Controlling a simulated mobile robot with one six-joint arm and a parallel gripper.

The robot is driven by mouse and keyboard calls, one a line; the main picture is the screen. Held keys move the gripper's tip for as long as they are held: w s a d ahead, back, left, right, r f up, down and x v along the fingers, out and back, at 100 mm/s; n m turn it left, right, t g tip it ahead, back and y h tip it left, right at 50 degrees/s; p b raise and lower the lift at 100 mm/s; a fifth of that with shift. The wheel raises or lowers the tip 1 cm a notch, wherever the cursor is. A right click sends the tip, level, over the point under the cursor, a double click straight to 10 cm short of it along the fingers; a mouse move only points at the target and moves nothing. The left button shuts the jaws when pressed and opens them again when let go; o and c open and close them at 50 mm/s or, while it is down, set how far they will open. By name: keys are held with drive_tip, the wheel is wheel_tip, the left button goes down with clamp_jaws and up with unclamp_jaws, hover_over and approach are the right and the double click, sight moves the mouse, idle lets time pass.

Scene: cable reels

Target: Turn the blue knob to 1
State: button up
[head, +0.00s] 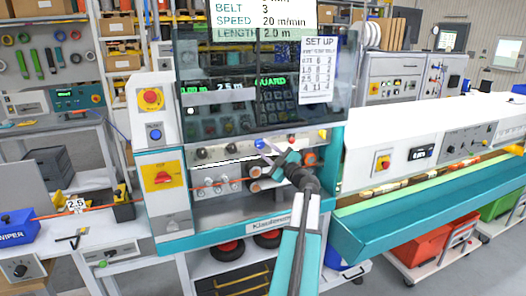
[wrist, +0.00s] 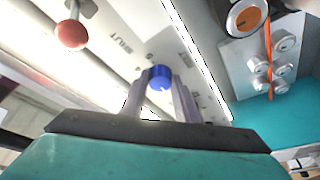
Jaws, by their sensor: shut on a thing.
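The blue knob (wrist: 160,77) sits on a pale panel in the wrist view, between the two fingers of my gripper (wrist: 160,92). The fingers are shut on it from both sides. A small pale mark shows on the knob's face, near its lower edge. The printing around the knob is too small and partly covered, so I cannot read which number it points to. In the head view, the blue knob (head: 260,144) shows at the tip of my gripper (head: 267,152), on the front strip of the machine.
A red ball-ended lever (wrist: 71,36) stands beside the knob in the wrist view. An orange-centred roller (wrist: 247,18) and orange cable (wrist: 268,45) are at the right. In the head view, dark knobs (head: 230,149) share the strip, below the transparent guard (head: 265,85).

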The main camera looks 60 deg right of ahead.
drive_tip(key=shift+r+n+y, duration=0.25)
drive_tip(key=shift+n+y, duration=0.35)
drive_tip(key=shift+n, duration=1)
drive_tip(key=shift+g, duration=0.3)
drive_tip(key=o, duration=1)
drive_tip(key=shift+o, duration=0.2)
drive_tip(key=shift+f, duration=0.1)
